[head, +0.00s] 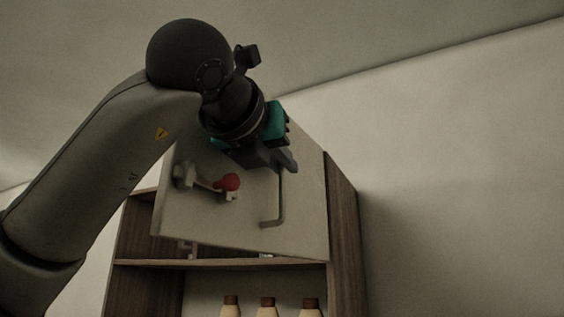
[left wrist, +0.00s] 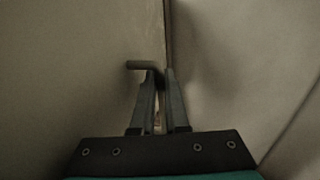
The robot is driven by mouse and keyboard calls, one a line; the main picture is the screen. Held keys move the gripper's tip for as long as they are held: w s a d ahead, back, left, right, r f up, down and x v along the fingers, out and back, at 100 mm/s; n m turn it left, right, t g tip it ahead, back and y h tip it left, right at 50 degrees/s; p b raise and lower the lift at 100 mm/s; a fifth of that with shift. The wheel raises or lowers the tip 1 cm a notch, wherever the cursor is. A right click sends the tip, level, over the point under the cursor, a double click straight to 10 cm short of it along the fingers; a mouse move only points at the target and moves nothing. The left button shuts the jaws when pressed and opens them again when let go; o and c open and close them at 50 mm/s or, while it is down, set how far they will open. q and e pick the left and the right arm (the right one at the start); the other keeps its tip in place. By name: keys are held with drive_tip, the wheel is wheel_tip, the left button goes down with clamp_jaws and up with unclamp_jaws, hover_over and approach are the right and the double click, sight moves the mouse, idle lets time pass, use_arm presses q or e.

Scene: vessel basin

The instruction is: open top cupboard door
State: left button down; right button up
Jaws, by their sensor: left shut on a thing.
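The top cupboard door (head: 240,225) is a pale panel in the head view. It is ajar: its left and lower-left edges stand out from the wooden cupboard, and a gap shows the inside. A thin bent metal handle (head: 280,205) is on its right part. My left gripper (head: 290,165) is shut on the upper part of this handle; its fingertips partly hide that end. In the left wrist view, the fingers (left wrist: 160,76) close at the dark handle bar (left wrist: 140,65), beside a door edge. My right gripper is not in view.
A metal fitting with a red knob (head: 228,182) sticks out from the door's left part. The wooden cupboard (head: 345,230) has a shelf (head: 150,264) below the door, with several brown-capped bottles (head: 267,306) under it. The wall to the right is bare.

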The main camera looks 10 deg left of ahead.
use_arm(q)
drive_tip(key=shift+a+r, duration=0.1)
drive_tip(key=shift+r, duration=0.1)
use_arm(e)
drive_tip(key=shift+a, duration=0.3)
use_arm(q)
drive_tip(key=c, duration=1.2)
unclamp_jaws()
drive_tip(key=shift+f, duration=0.1)
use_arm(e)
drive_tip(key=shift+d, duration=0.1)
use_arm(q)
drive_tip(key=s+a+b, duration=0.2)
drive_tip(key=s+b, duration=0.2)
drive_tip(key=s, duration=1.1)
drive_tip(key=shift+a, duration=0.25)
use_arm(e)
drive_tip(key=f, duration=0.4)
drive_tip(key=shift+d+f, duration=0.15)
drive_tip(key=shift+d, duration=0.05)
